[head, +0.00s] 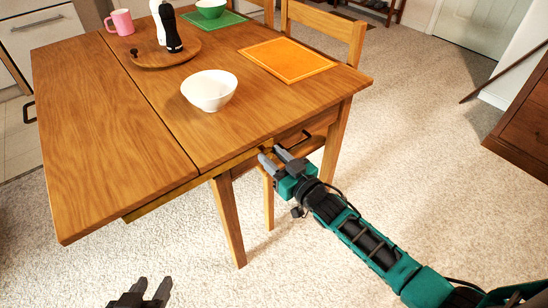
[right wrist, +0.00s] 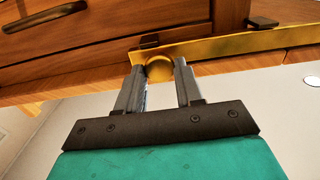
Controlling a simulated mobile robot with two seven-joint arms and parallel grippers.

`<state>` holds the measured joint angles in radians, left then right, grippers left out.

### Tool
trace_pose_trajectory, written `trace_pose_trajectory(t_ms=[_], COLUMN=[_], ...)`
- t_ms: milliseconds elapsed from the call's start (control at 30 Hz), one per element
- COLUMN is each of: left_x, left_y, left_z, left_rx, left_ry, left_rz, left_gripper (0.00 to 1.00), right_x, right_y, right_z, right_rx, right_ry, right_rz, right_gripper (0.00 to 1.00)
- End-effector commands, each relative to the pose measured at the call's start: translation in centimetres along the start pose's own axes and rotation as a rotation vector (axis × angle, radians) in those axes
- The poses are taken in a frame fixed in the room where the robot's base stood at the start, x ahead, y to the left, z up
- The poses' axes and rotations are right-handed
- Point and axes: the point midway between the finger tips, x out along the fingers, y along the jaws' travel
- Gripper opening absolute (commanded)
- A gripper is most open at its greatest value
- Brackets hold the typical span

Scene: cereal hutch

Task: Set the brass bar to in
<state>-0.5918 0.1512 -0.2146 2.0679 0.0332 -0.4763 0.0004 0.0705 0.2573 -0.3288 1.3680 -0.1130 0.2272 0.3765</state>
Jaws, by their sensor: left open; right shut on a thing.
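The brass bar (head: 160,204) runs under the near edge of the wooden table, from beneath the left leaf towards the right front leg. In the right wrist view the bar (right wrist: 235,47) is a flat golden strip with a round knob (right wrist: 159,68) at its end. My right gripper (head: 270,153) is at the bar's right part, under the tabletop edge. In the right wrist view its fingers (right wrist: 158,72) stand on either side of the knob and are shut on it. My left gripper (head: 152,285) is open and empty, low over the carpet at the bottom left.
The table leaf (head: 95,130) is level with the tabletop (head: 150,60). A white bowl (head: 209,91) stands near the front edge. A round wooden tray (head: 165,58), an orange mat (head: 287,60) and a pink mug (head: 121,22) are farther back.

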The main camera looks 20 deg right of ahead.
Motion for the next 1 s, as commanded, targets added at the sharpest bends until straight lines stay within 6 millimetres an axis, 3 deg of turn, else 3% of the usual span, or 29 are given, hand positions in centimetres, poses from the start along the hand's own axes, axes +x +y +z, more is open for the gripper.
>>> trace_pose_trajectory(t_ms=[167,567,767,1000], left_x=[0.0,0.1,0.3,1.1], left_y=[0.0,0.0,0.0,0.0], left_z=[0.0,0.1,0.4,1.8], left_rx=[-0.001,-0.002,-0.002,-0.002], left_ry=[0.0,-0.001,-0.001,-0.001], left_rz=[0.0,0.0,0.0,0.0], left_gripper=[0.43,0.43,0.43,0.43], right_x=[0.0,0.0,-0.1,-0.1], right_y=[0.0,0.9,4.8,11.6], right_z=[0.0,0.1,0.1,0.3], right_rx=[0.0,-0.002,-0.01,-0.01], right_ry=[0.0,-0.001,-0.003,-0.002], right_rz=[0.0,0.0,0.003,0.005], right_gripper=[0.0,0.0,0.0,0.0])
